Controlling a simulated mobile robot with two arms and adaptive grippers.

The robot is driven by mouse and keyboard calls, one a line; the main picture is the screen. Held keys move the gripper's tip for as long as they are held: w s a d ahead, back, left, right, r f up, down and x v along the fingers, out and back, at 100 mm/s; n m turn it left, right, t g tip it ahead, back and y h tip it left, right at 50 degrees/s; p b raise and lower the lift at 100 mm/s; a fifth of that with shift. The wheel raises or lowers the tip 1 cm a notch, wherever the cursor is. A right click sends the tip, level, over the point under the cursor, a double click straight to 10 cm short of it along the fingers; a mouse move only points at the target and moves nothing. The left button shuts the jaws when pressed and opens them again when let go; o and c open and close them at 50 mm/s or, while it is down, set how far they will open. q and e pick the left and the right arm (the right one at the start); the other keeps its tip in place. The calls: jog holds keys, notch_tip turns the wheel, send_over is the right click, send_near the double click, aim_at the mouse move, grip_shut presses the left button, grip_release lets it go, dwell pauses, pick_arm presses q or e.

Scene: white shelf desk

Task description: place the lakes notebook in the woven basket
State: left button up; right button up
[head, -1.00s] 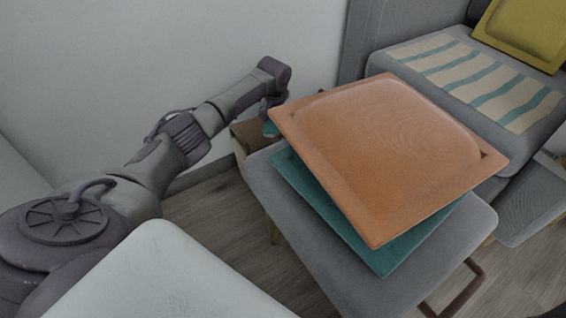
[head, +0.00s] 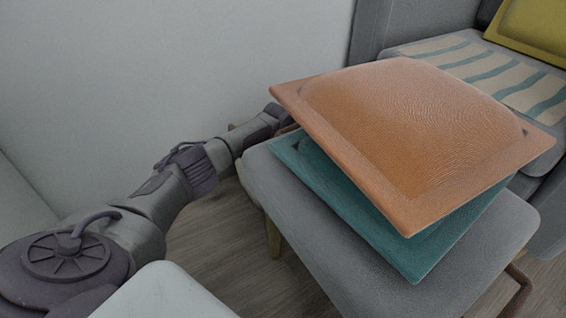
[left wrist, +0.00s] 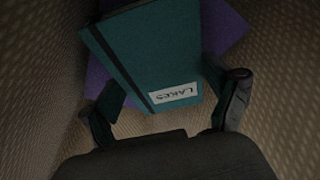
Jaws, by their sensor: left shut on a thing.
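The lakes notebook (left wrist: 150,60) is teal with a dark elastic band and a white label reading LAKES. It shows in the left wrist view, between the fingers of my left gripper (left wrist: 170,103), which is shut on it. The woven walls of the basket (left wrist: 40,110) surround the notebook and gripper in that view. Whether the notebook touches the basket's bottom cannot be told. In the head view my left arm reaches behind the cushions, which hide its gripper, the notebook and most of the basket. My right gripper is in neither view.
A purple flat thing (left wrist: 226,28) lies behind the notebook in the basket. An orange cushion (head: 415,130) on a teal cushion (head: 375,225) sits on a grey seat (head: 330,255) beside my arm. A wall (head: 170,60) is behind.

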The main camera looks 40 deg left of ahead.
pick_arm(q)
jog(key=shift+f, duration=0.4)
jog(key=o, duration=1)
jog(key=shift+r, duration=0.4)
jog(key=p+v, duration=1)
jog(key=v, duration=0.2)
jog(key=shift+d+r, duration=0.1)
jog(key=shift+r, duration=0.05)
